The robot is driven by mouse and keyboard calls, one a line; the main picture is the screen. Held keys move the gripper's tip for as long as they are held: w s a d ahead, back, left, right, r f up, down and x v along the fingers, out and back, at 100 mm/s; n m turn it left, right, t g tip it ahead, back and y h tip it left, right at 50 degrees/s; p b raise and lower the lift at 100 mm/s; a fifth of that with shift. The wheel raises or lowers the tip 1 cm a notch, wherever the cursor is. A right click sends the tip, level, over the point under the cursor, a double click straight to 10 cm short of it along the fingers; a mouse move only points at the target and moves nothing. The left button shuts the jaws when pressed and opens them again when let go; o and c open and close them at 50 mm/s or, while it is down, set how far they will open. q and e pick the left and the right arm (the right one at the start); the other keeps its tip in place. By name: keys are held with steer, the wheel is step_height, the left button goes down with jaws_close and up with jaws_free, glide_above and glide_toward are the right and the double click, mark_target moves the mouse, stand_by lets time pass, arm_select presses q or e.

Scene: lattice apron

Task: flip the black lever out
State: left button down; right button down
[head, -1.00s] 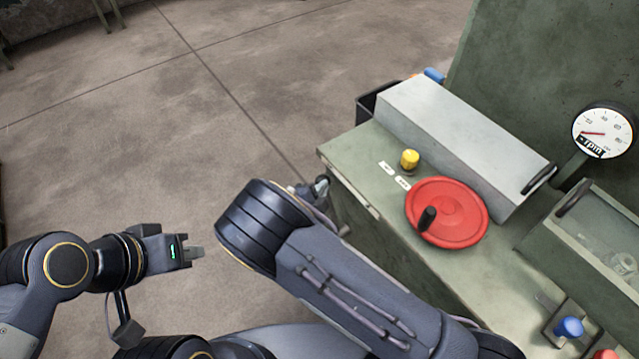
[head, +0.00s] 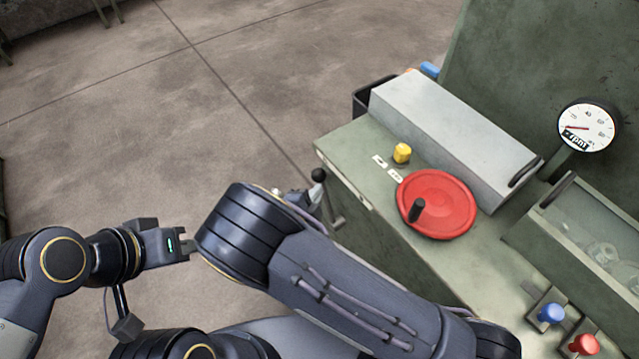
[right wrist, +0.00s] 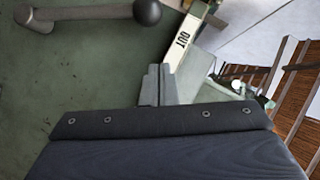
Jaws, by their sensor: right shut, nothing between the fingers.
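The black lever has a grey arm (head: 335,208) and a black ball knob (head: 318,174) at the front-left end of the green machine. In the right wrist view the knob (right wrist: 147,12) is at the top, and its arm (right wrist: 85,14) runs left to a pivot. A plate marked OUT (right wrist: 180,45) lies right of the knob. My right gripper (head: 315,196) is shut and empty, close to the knob; in the wrist view its fingertips (right wrist: 158,70) are apart from the knob and near the plate. My left gripper (head: 192,246) hangs over the floor, its fingers partly hidden.
A red handwheel (head: 440,205), a yellow knob (head: 402,153) and a long grey cover (head: 455,130) are on the machine top (head: 350,145). A gauge (head: 587,127), a blue knob (head: 551,313) and a red knob (head: 584,344) are at right. Open floor (head: 130,120) lies left.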

arm_select(q)
steer(key=shift+w+a+f, duration=0.1)
steer(key=shift+w+f, duration=0.1)
steer(key=shift+f, duration=0.1)
arm_select(e)
steer(key=v, duration=0.6)
